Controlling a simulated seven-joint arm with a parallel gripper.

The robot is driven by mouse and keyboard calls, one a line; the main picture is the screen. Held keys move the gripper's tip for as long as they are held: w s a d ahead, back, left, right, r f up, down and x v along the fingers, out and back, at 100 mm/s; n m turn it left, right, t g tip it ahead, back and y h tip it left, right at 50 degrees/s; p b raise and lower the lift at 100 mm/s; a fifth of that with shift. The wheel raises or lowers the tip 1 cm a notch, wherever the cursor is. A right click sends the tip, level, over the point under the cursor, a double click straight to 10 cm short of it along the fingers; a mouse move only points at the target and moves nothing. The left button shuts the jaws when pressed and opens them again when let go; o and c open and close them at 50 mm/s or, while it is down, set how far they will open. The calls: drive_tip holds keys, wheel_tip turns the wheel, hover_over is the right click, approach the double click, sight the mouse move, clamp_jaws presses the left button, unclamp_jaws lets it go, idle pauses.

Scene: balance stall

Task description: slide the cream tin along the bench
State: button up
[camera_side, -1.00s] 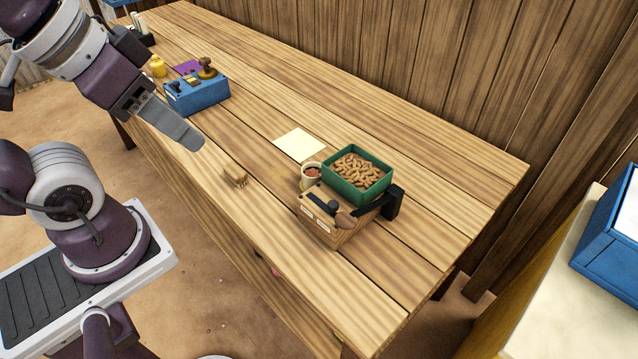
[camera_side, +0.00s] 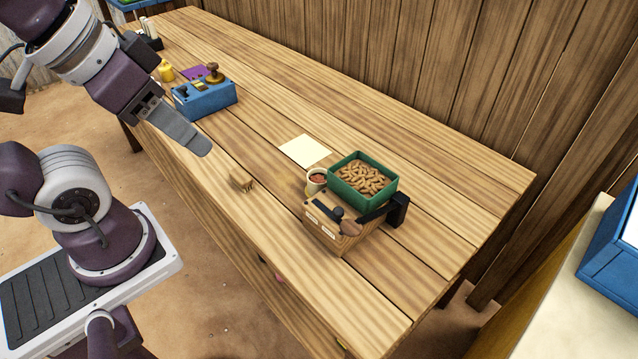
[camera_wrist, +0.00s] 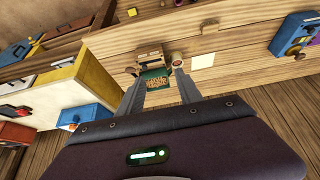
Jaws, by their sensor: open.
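A small cream tin (camera_side: 313,188) with reddish-brown contents stands on the wooden bench (camera_side: 290,240), close beside the green tray. Its round top also shows in the wrist view (camera_wrist: 178,58), just beyond one fingertip. My gripper (camera_side: 205,151) is above the bench at the left, well apart from the tin. In the wrist view its two fingers (camera_wrist: 157,72) are spread, with nothing between them.
A green tray of brown peanut-like pieces (camera_side: 362,177) and a wooden box with dark handles (camera_side: 325,225) crowd the tin. A brush-like block (camera_side: 242,180) lies nearer my gripper. A pale paper (camera_side: 305,151) lies behind; a blue box (camera_side: 205,100) stands far left.

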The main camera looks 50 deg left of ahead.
drive_tip(key=shift+c, duration=1.1)
drive_tip(key=shift+w, duration=0.35)
drive_tip(key=n+g, duration=0.5)
drive_tip(key=n, duration=0.9)
hover_over(309, 178)
wheel_tip(309, 178, down, 24)
drive_tip(key=shift+f, duration=0.2)
drive_tip(key=shift+f, duration=3.5)
